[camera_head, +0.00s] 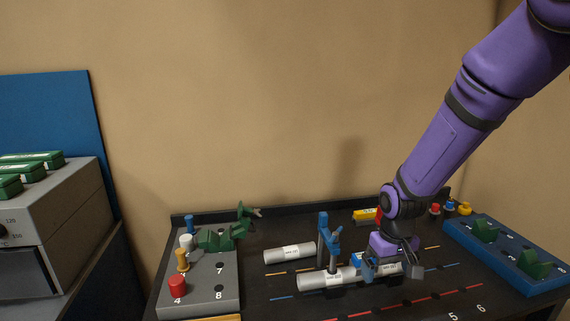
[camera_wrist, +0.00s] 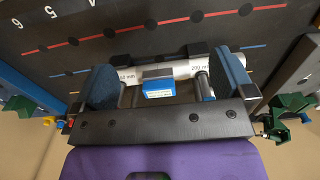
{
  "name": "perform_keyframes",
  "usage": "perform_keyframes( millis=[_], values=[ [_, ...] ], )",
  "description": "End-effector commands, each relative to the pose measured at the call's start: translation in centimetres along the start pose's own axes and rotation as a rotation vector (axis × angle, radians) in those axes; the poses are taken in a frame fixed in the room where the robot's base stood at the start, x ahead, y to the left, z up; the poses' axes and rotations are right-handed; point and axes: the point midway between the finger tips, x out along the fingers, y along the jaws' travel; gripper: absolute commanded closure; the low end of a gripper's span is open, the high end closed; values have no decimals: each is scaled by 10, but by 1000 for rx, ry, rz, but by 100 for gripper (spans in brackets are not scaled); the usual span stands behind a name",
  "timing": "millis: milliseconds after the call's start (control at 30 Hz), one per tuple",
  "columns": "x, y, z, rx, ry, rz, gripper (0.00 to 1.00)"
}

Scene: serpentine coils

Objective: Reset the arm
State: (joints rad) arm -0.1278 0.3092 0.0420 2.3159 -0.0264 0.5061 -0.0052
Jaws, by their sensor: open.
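My purple arm reaches down from the upper right in the head view, and my gripper (camera_head: 388,268) is low over the table at a silver tube (camera_head: 318,281). In the wrist view my gripper (camera_wrist: 168,82) is open, its two dark blue pads apart. The tube (camera_wrist: 190,70), with printed millimetre labels, shows beyond and between the pads; I cannot tell if they touch it. A small blue block with a label (camera_wrist: 158,87) shows between the fingers. Part of the tube is hidden behind my gripper in the head view.
A second silver tube (camera_head: 290,253) lies behind. A blue upright clamp (camera_head: 329,245) stands close left of my gripper. A grey rack (camera_head: 200,292) with coloured pegs and green pieces is left. A blue rack (camera_head: 505,252) with green pieces is right. The air above the table centre is clear.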

Motion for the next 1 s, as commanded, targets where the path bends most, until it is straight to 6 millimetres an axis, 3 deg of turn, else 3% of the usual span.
perform_keyframes(
  millis=[567,767,1000],
  values=[
    [-58,10,18,30,70,9,0],
    [-98,16,36,52,121,16,0],
    [-157,23,77,91,209,25,0]
  ],
)
